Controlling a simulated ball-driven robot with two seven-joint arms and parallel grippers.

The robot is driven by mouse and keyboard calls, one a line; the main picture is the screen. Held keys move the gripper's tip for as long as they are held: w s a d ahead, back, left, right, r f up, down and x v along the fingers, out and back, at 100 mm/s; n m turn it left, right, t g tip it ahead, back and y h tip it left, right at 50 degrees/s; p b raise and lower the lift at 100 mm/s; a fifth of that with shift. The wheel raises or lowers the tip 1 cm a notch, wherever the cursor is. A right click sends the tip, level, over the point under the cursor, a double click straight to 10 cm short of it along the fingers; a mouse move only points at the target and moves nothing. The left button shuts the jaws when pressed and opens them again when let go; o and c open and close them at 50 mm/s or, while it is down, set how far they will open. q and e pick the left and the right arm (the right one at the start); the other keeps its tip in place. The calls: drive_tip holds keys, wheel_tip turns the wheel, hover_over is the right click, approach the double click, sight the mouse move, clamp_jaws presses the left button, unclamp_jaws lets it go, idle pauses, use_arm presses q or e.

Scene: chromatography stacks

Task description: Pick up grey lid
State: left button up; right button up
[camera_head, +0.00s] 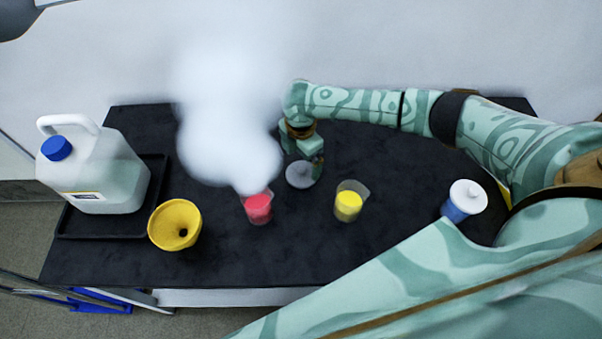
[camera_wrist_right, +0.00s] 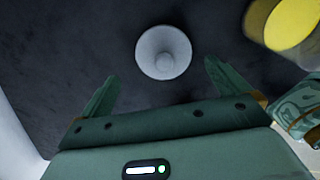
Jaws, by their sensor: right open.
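The grey lid (camera_head: 300,175) lies on the black table top between the red beaker and the yellow beaker. It is round with a small knob in the middle. In the right wrist view the lid (camera_wrist_right: 163,52) lies ahead of the fingertips, roughly centred between them. My right gripper (camera_head: 305,150) is above the table, just behind the lid in the head view. In the wrist view my right gripper (camera_wrist_right: 160,80) has its two fingers spread wide with nothing between them. My left gripper is not in view.
A smoking red beaker (camera_head: 258,208) and a yellow beaker (camera_head: 348,205) flank the lid. A blue container with white top (camera_head: 465,200) stands at right.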

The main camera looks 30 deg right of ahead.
sight(302, 167)
drive_tip(key=f, duration=0.1)
drive_tip(key=f+b, duration=0.1)
drive_tip(key=f, duration=0.1)
drive_tip(key=f+b, duration=0.1)
drive_tip(key=shift+s+f, duration=0.15)
drive_tip(key=shift+s, duration=0.2)
drive_tip(key=shift+f, duration=0.4)
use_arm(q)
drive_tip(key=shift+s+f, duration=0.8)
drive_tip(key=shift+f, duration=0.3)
use_arm(e)
drive_tip(key=shift+w+r, duration=0.1)
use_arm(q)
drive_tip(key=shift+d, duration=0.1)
use_arm(e)
drive_tip(key=c, duration=0.9)
drive_tip(key=shift+r, duration=0.1)
